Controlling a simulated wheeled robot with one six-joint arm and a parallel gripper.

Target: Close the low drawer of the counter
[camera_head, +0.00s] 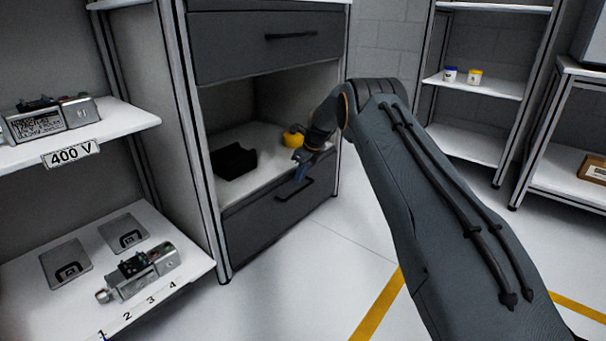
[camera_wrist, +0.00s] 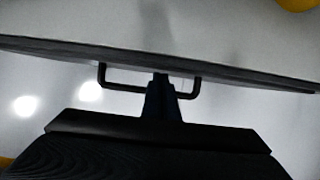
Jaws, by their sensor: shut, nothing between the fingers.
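The low drawer (camera_head: 262,221) is the dark grey front at the bottom of the counter, under an open shelf. In the head view its front looks flush with the counter frame or nearly so; I cannot tell whether a small gap is left. Its black bar handle (camera_head: 295,190) also shows in the wrist view (camera_wrist: 124,88). My gripper (camera_head: 301,174) is at the drawer front by the handle.
The open shelf above the drawer holds a black block (camera_head: 233,161) and a yellow object (camera_head: 292,138). A closed upper drawer (camera_head: 265,45) is above. Shelves with servo units (camera_head: 138,271) stand at left. The floor (camera_head: 330,270) in front is clear.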

